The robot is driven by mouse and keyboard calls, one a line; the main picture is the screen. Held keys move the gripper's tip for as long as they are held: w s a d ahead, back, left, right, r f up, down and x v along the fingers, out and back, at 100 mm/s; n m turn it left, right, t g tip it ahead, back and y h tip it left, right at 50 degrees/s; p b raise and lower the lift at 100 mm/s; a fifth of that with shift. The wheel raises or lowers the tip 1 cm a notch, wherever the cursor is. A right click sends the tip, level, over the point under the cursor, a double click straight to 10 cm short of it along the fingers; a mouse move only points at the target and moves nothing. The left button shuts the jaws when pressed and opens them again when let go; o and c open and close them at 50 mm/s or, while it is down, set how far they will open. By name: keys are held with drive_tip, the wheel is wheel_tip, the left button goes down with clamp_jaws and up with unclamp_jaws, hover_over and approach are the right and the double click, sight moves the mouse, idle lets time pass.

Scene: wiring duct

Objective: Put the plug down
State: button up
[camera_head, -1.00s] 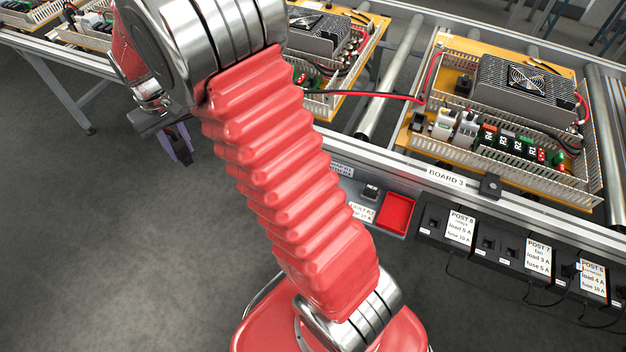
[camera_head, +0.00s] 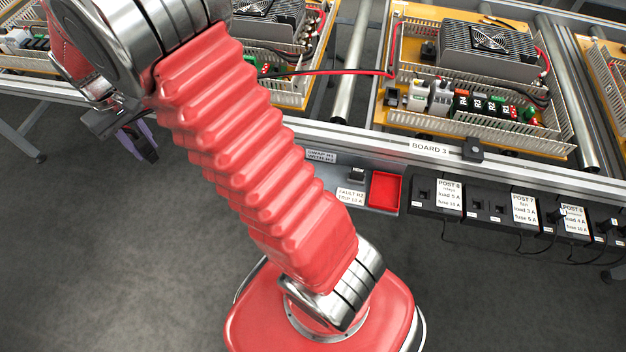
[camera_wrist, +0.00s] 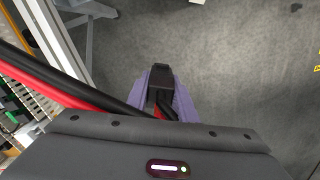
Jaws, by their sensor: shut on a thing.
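My gripper (camera_head: 138,142), with purple fingers, hangs over the grey floor to the left of my arm in the head view. In the wrist view my gripper (camera_wrist: 160,88) is shut on a black plug (camera_wrist: 160,77), which sits between the fingertips. Red and black leads show at the plug's rear, partly hidden by the gripper body. The plug is small and dark in the head view (camera_head: 150,155). Bare floor lies below it, and it touches no surface that I can see.
Thick red and black cables (camera_wrist: 62,95) pass left of the gripper in the wrist view. The conveyor rail, labelled BOARD 3 (camera_head: 430,147), carries wired boards (camera_head: 480,90). A red tray (camera_head: 385,190) and black post units (camera_head: 480,205) are fixed along its front. Open floor lies in front.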

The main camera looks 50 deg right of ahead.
drive_tip(key=s+d+f+m, duration=0.2)
drive_tip(key=d, duration=0.4)
drive_tip(key=s+d+f+m, duration=0.1)
drive_tip(key=s+d+f, duration=0.1)
drive_tip(key=d, duration=0.3)
drive_tip(key=m, duration=1)
hover_over(317, 169)
drive_tip(key=s+a, duration=0.2)
drive_tip(key=a, duration=0.1)
wheel_tip(317, 169, down, 9)
drive_tip(key=shift+s+a+f, duration=0.1)
drive_tip(key=shift+s+a, duration=0.05)
drive_tip(key=shift+a, duration=0.05)
drive_tip(key=shift+f, duration=0.15)
drive_tip(key=shift+f, duration=2.8)
drive_tip(key=shift+f, duration=2.05)
